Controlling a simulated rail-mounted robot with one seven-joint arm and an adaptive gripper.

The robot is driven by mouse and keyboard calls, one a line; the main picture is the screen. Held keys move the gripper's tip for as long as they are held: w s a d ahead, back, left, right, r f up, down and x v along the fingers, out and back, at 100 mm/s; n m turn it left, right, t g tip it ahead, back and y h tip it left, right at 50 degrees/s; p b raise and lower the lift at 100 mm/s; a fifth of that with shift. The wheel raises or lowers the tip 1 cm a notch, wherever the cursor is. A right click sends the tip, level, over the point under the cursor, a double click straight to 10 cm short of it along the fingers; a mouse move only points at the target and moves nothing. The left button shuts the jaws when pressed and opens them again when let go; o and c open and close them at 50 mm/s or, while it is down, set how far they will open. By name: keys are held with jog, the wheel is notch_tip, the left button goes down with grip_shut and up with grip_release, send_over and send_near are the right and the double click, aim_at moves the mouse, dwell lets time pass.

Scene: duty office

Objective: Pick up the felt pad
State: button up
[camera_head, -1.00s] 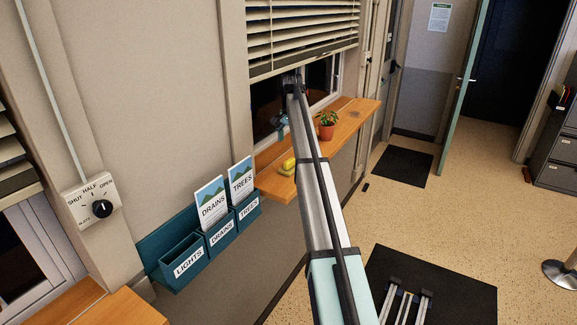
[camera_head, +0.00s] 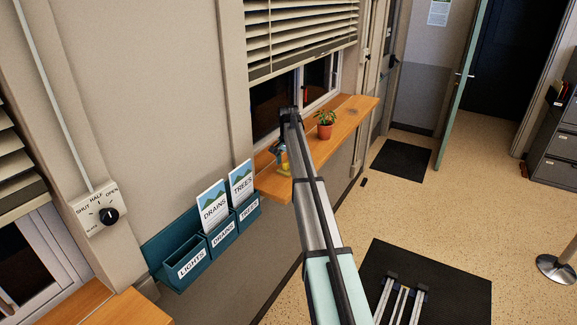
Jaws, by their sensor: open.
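My gripper (camera_head: 280,152) hangs from the end of my arm over the near part of the wooden sill shelf (camera_head: 267,187). It is small in view, open and partly behind my arm. A small yellow object (camera_head: 284,168) lies on the shelf right below the gripper, partly covered by it. Whether they touch I cannot tell. A flat greyish round patch (camera_head: 351,111) shows farther along the shelf. I cannot tell which of these, if either, is the felt pad.
A potted plant (camera_head: 325,124) stands on the shelf beyond my gripper. A half-raised blind (camera_head: 300,40) hangs above the window. A teal leaflet rack (camera_head: 180,245) with cards is on the wall at left. A dark mat (camera_head: 402,160) lies on the floor.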

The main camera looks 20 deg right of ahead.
jog(key=c, duration=1.2)
jog(key=shift+c, duration=0.2)
notch_tip(320, 180, up, 20)
jog(key=b, duration=0.5)
jog(key=shift+b, duration=0.4)
